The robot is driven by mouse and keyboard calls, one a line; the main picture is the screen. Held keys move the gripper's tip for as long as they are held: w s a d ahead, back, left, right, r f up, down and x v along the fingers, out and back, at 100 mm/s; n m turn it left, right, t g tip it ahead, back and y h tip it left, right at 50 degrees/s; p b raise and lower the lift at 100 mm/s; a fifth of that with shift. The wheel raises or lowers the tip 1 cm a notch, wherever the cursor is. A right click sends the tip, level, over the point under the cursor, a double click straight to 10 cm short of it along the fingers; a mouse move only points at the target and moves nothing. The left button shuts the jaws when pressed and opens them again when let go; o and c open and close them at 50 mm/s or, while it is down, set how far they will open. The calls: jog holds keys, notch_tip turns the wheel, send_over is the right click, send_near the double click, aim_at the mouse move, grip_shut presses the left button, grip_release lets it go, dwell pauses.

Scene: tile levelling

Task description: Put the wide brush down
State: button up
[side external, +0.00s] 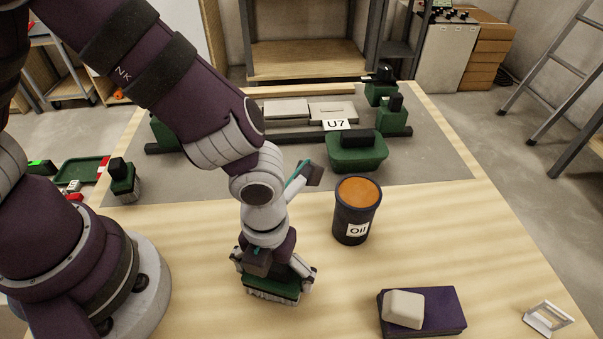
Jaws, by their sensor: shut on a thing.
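My gripper (270,267) points down over the wooden table at the front middle and is shut on the wide brush (270,287). The brush has a green body and pale bristles facing down. The bristles are at or just above the bare wood; I cannot tell whether they touch it. The upper part of the brush is hidden by my gripper's fingers.
A dark can labelled Oil (354,222) stands right of my gripper. A purple block (438,312) with a cream piece (403,308) lies at the front right, near a small metal frame (547,318). A green tub (357,153) sits behind on the grey mat (440,168).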

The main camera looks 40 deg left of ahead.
jog(key=o, duration=1.1)
jog(key=shift+f, duration=0.1)
jog(key=shift+n, duration=0.5)
jog(key=r, duration=1.2)
jog(key=shift+w+a+r, duration=0.2)
jog(key=shift+a+r, duration=0.1)
jog(key=shift+r, duration=0.05)
jog(key=a+r+n+t, duration=0.2)
jog(key=a+n, duration=0.6)
jog(key=n, duration=0.7)
jog(key=a+r+n+t, duration=0.3)
jog(key=a+n, duration=0.4)
jog(key=n, duration=0.8)
jog(key=shift+a+r+n+t, duration=0.3)
jog(key=shift+a+r, duration=0.05)
jog(key=shift+r, duration=0.4)
